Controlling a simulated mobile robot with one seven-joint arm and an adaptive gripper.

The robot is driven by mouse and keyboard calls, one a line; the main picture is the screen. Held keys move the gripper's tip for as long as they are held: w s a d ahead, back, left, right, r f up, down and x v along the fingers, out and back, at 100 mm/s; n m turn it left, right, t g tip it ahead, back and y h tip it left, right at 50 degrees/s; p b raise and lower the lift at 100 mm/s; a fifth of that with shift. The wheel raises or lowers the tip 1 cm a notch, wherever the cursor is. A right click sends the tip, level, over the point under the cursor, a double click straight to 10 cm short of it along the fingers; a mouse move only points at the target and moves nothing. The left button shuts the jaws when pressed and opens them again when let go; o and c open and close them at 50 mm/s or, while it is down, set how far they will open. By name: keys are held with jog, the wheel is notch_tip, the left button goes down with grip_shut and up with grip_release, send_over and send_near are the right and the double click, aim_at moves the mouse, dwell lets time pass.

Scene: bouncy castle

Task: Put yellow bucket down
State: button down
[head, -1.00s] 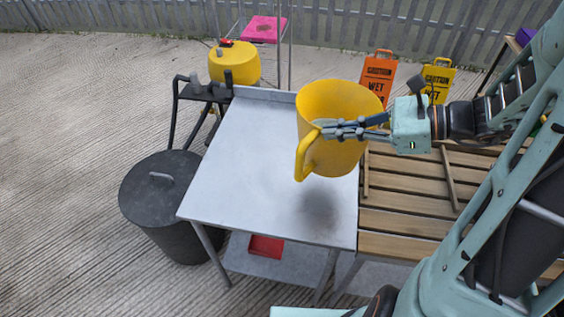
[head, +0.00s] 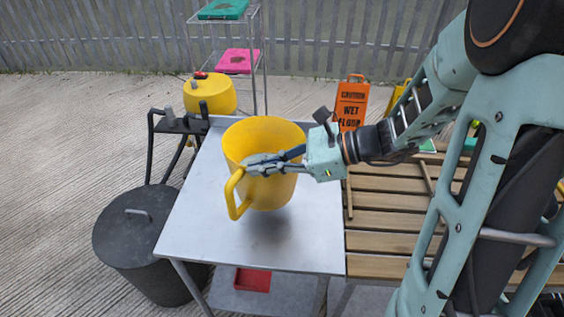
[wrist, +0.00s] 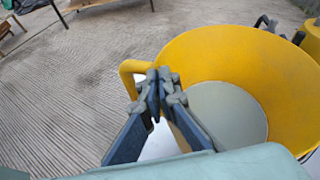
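The yellow bucket (head: 265,145) is upright, with its handle toward the lower left in the head view. My gripper (head: 262,164) is shut on the bucket's wall near the rim. The bucket hangs over the grey metal table (head: 190,225), with a dark shadow below it, so it seems a little above the top. In the wrist view, the fingers of my gripper (wrist: 163,90) are close together at the wall of the bucket (wrist: 265,65), beside its handle. The bucket's pale grey bottom shows inside; it looks empty.
A slatted wooden bench (head: 390,215) adjoins the table's right side. A dark lidded bin (head: 125,240) stands at left. A yellow drum-shaped container (head: 210,95) is behind the table, and an orange wet-floor sign (head: 350,105) is at back right. The tabletop around the bucket looks clear.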

aim_at(246, 186)
jog(key=a+f, duration=0.1)
jog(key=f, duration=0.1)
jog(key=w+a+f, duration=0.1)
jog(key=a, duration=0.1)
jog(key=shift+w+f+b, duration=0.15)
jog(key=shift+f+b, duration=0.15)
jog(key=shift+f, duration=0.1)
notch_tip(246, 186, down, 3)
jog(key=shift+w+a+f+b, duration=0.1)
jog(key=shift+a+f+b, duration=0.1)
jog(key=shift+b, duration=0.1)
jog(key=c, duration=2.2)
grip_release()
jog(key=shift+d+f, duration=0.1)
jog(key=shift+o, duration=0.2)
jog(key=p+v, duration=0.1)
jog(key=v, duration=1.1)
